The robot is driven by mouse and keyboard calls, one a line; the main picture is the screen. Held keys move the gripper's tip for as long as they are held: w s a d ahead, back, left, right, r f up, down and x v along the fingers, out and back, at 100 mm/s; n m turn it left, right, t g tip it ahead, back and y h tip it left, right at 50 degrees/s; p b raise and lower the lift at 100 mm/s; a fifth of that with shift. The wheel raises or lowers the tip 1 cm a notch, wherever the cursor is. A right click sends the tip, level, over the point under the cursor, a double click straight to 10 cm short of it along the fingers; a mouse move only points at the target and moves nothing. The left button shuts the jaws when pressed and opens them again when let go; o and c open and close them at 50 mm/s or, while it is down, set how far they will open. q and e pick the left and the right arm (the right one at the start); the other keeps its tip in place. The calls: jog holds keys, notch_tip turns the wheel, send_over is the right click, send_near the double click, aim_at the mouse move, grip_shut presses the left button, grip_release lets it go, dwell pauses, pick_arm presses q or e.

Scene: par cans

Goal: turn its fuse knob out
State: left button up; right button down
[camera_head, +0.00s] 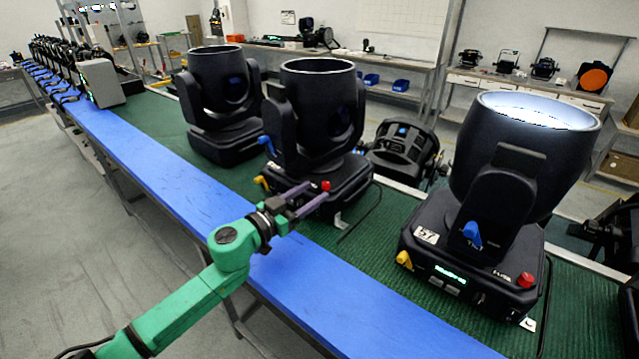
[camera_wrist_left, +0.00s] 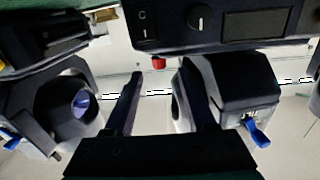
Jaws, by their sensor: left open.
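The red fuse knob (camera_head: 326,185) sits at the front right of the base of the middle black par can (camera_head: 311,105). My left gripper (camera_head: 313,198) is open, with its fingers pointing toward this knob from the front. In the left wrist view, the red knob (camera_wrist_left: 158,62) shows beyond the fingertips, in the space between the two open fingers of my left gripper (camera_wrist_left: 160,72). The fingers look empty; I cannot tell if either touches the knob. My right gripper is in neither view.
Another par can (camera_head: 222,90) stands to the left. The blue bench edge (camera_head: 180,180) in front is clear.

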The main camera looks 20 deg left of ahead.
aim_at(322, 185)
pick_arm(q)
jog(key=x, duration=0.2)
jog(key=shift+w+d+r, duration=0.1)
jog(key=shift+w+r, duration=0.05)
jog(key=shift+w, duration=0.1)
jog(key=shift+w+d, duration=0.2)
jog(key=shift+w, duration=0.15)
jog(key=shift+s, duration=0.1)
grip_shut()
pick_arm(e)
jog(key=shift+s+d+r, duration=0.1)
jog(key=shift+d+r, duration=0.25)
pick_arm(q)
jog(key=shift+a+h, duration=0.1)
jog(key=shift+h, duration=0.2)
jog(key=m+g+h, duration=0.2)
jog(key=h, duration=0.1)
jog(key=m+g+h, duration=0.1)
jog(key=m, duration=0.1)
jog(key=shift+w+a+b, duration=0.3)
jog(key=shift+a+b, duration=0.05)
jog(key=shift+a, duration=0.05)
jog(key=shift+w+m+g+h+b, duration=0.1)
jog(key=shift+m+g+h+b, duration=0.55)
jog(key=shift+m+g+h, duration=0.5)
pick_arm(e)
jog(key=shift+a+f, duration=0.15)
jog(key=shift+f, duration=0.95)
pick_arm(q)
jog(key=shift+g, duration=0.45)
